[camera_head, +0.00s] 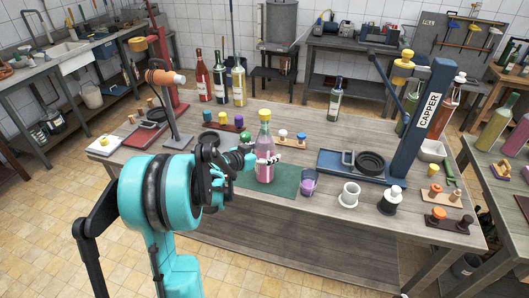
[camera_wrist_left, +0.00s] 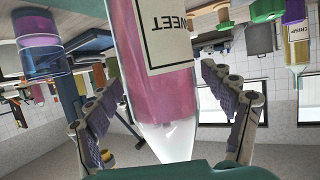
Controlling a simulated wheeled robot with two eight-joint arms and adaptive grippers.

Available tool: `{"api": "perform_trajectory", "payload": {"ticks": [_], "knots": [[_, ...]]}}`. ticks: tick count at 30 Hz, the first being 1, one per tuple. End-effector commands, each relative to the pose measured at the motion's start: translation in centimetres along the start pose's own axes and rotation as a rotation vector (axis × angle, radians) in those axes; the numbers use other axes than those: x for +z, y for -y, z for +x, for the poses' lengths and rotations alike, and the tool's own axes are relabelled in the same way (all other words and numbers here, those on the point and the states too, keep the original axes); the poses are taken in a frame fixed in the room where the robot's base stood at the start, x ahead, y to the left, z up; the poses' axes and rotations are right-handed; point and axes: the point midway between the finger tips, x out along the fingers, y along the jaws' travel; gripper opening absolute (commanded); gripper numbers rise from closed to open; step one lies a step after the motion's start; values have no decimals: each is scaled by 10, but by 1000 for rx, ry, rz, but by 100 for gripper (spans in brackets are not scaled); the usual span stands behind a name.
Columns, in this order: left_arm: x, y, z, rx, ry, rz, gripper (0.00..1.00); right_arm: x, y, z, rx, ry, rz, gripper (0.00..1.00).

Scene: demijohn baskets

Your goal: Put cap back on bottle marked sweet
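A bottle of pink liquid (camera_head: 265,170) stands upright on the green mat (camera_head: 284,179). A yellow piece (camera_head: 265,115) shows at its top; I cannot tell whether it is a seated cap. In the left wrist view, which is upside down, the bottle (camera_wrist_left: 160,85) bears the label SWEET (camera_wrist_left: 168,30). The bottle's top is hidden there. My right gripper is not in view.
A purple glass (camera_head: 309,182) stands close to the bottle's right, and a white mug (camera_head: 349,195) farther right. A holder with coloured caps (camera_head: 223,122) is behind. Capped stoppers (camera_head: 440,214) stand at the right. The blue capper (camera_head: 425,120) rises behind them.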

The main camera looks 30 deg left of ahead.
Motion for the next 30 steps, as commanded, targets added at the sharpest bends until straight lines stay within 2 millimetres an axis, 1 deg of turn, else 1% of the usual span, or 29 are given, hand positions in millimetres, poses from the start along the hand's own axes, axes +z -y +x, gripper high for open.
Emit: {"api": "perform_trajectory", "payload": {"ticks": [5,8,11,15,18,21,25,30], "knots": [[-4,0,-2,0,0,0,82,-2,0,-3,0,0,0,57],[-3,1,-15,-2,0,-1,82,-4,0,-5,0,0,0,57],[-4,1,-35,-3,0,-1,82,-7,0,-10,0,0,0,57],[-4,1,-67,-4,0,-1,82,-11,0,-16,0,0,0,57],[-4,1,-87,-4,0,-1,82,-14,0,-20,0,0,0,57],[-4,1,-103,-3,0,-2,82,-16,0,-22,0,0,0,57],[-3,1,-116,-2,0,0,82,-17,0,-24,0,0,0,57],[-2,0,-121,0,0,0,82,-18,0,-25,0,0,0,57]]}}
